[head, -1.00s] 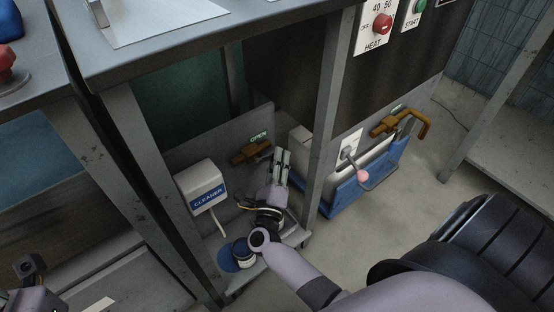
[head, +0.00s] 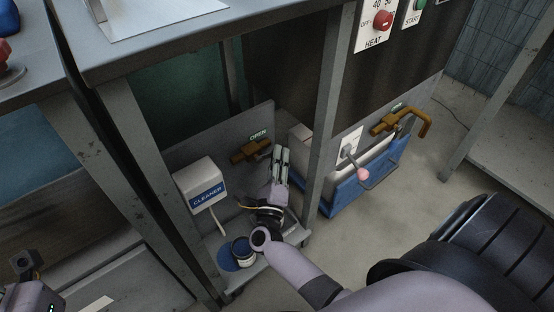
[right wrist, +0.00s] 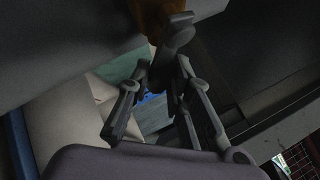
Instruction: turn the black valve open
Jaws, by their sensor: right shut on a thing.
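The black valve has a brown-orange pipe body (head: 245,152) on a grey panel, under a green OPEN label (head: 258,135). Its dark handle (head: 266,148) sticks out to the right, toward my right gripper (head: 281,160). In the right wrist view, the dark handle (right wrist: 178,40) runs down from the orange body (right wrist: 150,18) between the two fingers of my right gripper (right wrist: 160,108), which is shut on it. The fingers partly hide the handle in the head view. Part of my left arm shows at the lower left; its fingers are out of view.
A white CLEANER box (head: 201,185) hangs left of the valve. A round tin (head: 242,251) stands on the lower shelf below. A metal post (head: 327,120) stands close to my right gripper's right side. Beyond it are a blue tray (head: 370,188) and another orange pipe valve (head: 385,124).

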